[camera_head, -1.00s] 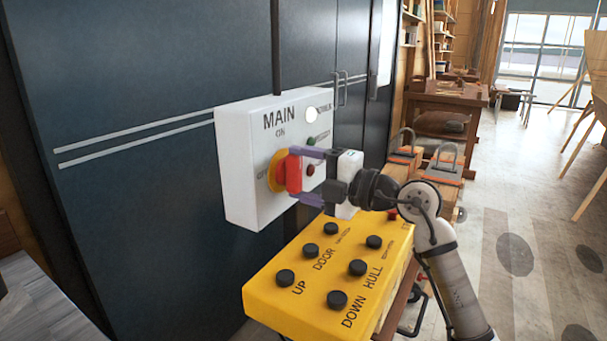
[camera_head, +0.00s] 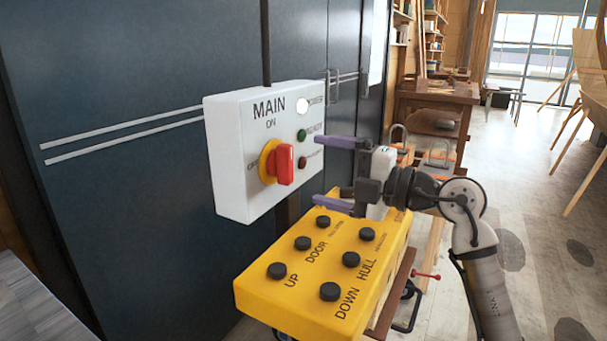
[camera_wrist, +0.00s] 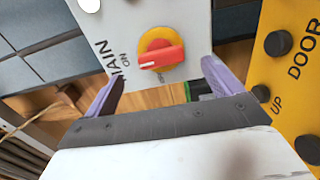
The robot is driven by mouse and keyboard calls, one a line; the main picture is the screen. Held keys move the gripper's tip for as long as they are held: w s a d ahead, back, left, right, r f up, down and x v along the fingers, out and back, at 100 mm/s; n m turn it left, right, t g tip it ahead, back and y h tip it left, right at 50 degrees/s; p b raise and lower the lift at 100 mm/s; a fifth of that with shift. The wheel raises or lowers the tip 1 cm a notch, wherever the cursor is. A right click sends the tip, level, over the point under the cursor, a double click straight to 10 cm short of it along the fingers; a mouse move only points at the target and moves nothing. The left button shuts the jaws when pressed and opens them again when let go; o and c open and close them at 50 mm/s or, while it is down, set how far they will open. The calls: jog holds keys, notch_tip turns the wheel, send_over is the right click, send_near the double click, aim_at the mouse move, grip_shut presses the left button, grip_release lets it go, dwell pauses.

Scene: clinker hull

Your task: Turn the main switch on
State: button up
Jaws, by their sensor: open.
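The main switch (camera_head: 284,164) is a red handle on a yellow disc, on the front of a white box (camera_head: 232,155) marked MAIN. Its handle stands upright, in line with the ON label above it; the OFF label is at its left. In the wrist view the red handle (camera_wrist: 163,57) has a white mark at its end toward ON. My gripper (camera_head: 316,171) is open and empty, to the right of the switch and apart from it. Its purple fingers (camera_wrist: 162,75) point toward the box, with the handle beyond them. A round white lamp (camera_head: 303,105) on the box looks bright.
A yellow control panel (camera_head: 262,290) with several black buttons, marked UP, DOWN, DOOR and HULL, sits below the box and close under my gripper. Dark cabinet doors (camera_head: 110,200) stand behind. Wooden benches (camera_head: 437,95) are at the back right, with open floor to the right.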

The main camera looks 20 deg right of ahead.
jog(key=b+v, duration=0.1)
jog(key=v, duration=0.6)
dwell(0.4)
